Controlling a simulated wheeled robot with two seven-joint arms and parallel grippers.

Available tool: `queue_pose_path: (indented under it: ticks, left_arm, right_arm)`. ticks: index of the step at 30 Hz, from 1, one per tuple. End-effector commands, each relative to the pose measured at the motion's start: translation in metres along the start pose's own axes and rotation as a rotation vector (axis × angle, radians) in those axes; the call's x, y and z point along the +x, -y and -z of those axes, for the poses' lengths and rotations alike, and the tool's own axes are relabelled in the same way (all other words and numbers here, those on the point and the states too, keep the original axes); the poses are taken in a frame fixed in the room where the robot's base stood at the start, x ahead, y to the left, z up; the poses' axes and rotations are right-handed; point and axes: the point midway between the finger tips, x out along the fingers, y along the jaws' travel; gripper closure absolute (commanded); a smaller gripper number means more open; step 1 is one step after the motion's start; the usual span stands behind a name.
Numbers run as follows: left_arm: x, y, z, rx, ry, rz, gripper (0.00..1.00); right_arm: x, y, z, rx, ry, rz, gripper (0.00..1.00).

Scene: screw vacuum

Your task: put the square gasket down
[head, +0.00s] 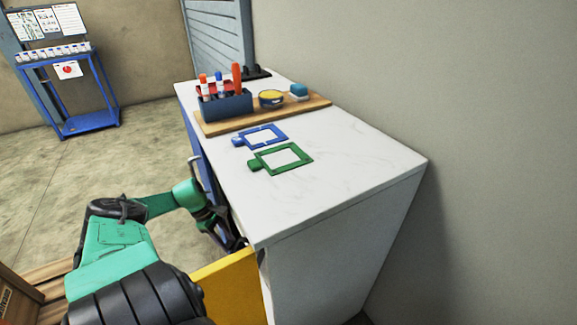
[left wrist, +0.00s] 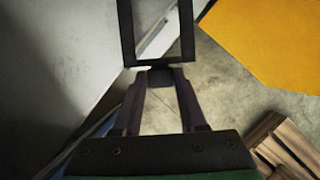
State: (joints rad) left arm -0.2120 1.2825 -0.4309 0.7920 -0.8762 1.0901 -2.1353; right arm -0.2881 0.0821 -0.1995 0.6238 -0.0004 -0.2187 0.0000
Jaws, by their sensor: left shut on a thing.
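My left gripper (left wrist: 160,78) is shut on the tab of a dark square gasket (left wrist: 126,32), an open frame whose far part runs out of the left wrist view. In the head view my left gripper (head: 236,242) is low beside the near left edge of the white-topped counter (head: 330,180). The gasket cannot be made out clearly there. A green square frame (head: 304,158) and a blue square frame (head: 280,132), each with a tab, lie flat on the counter. My right gripper is not in view.
A wooden board (head: 316,103) with a dark blue holder (head: 226,103), a yellow-topped round tin (head: 271,98) and a blue block (head: 299,91) lies farther back. A yellow panel (head: 232,284) stands near the counter's front. The counter's near right is clear.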

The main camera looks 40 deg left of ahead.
Motion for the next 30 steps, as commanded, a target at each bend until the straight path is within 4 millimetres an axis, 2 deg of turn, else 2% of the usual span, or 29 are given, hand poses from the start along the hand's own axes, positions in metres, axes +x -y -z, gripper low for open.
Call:
queue_pose_path:
  ticks: [3,8,12,16,20,24,30]
  left_arm:
    - [0.004,0.001,-0.024,0.004,0.006,0.003,1.00]
    - [0.024,0.000,-0.074,0.006,0.007,0.000,1.00]
    - [0.043,-0.001,-0.118,0.006,0.009,-0.002,1.00]
    - [0.058,-0.001,-0.153,0.004,0.008,-0.002,1.00]
    - [0.071,0.000,-0.164,0.001,0.003,-0.001,1.00]
    - [0.097,0.000,-0.155,-0.003,0.003,0.000,1.00]
    - [0.101,0.001,-0.151,0.001,0.001,0.000,1.00]
  right_arm:
    - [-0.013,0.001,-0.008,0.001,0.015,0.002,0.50]
    - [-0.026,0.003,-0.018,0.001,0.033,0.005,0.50]
    - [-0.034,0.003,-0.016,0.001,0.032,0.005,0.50]
    - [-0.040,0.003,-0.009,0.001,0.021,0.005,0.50]
    - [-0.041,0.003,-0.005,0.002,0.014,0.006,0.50]
    - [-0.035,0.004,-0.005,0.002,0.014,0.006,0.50]
    - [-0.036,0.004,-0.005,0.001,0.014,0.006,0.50]
